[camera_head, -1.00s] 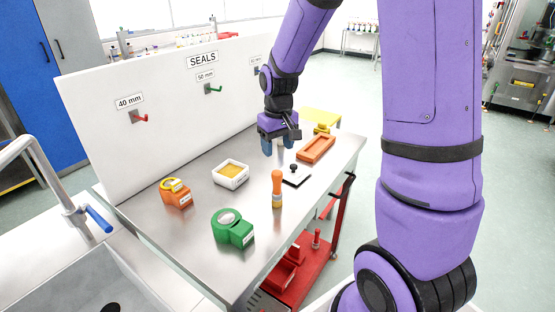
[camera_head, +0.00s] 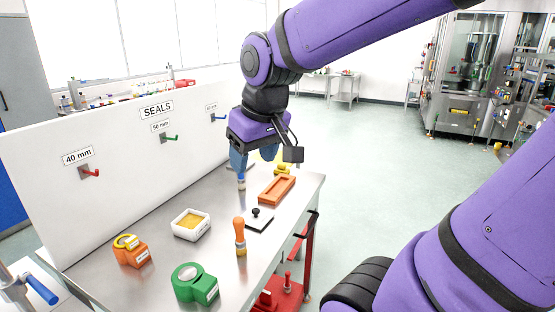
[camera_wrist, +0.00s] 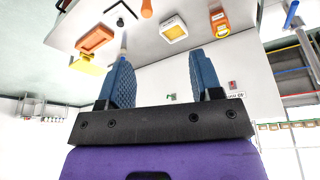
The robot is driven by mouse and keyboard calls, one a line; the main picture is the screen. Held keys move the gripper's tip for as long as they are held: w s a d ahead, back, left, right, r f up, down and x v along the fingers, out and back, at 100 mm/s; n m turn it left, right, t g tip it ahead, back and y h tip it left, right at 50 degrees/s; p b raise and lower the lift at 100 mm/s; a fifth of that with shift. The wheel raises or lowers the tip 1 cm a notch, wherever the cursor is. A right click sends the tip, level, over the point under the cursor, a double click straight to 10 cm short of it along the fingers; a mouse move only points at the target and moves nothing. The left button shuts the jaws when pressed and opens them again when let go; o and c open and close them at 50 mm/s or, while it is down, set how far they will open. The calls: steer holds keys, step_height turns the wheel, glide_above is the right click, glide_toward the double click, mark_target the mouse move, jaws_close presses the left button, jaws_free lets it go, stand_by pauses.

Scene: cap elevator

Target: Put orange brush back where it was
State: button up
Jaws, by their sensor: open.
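The orange brush (camera_head: 240,235) stands upright near the table's front edge, its orange handle up and a tan part below. In the wrist view only part of its orange handle (camera_wrist: 147,8) shows at the top edge. My gripper (camera_head: 254,157) is open, its two blue fingers pointing down above the far part of the table, well away from the orange brush. The wrist view shows clear space between the fingers (camera_wrist: 159,57). A slim blue-and-tan brush-like item (camera_head: 241,180) shows just below the left finger, partly hidden; I cannot tell whether they touch.
A green tape dispenser (camera_head: 195,284), an orange one (camera_head: 131,251), a white dish with yellow content (camera_head: 190,225), a black-knobbed plate (camera_head: 259,218) and an orange tray (camera_head: 272,204) share the metal table. The white SEALS panel (camera_head: 120,180) stands behind them.

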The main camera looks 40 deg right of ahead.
steer(key=s+a+r+t, duration=0.1)
steer(key=s+r, duration=0.1)
steer(key=s, duration=0.6)
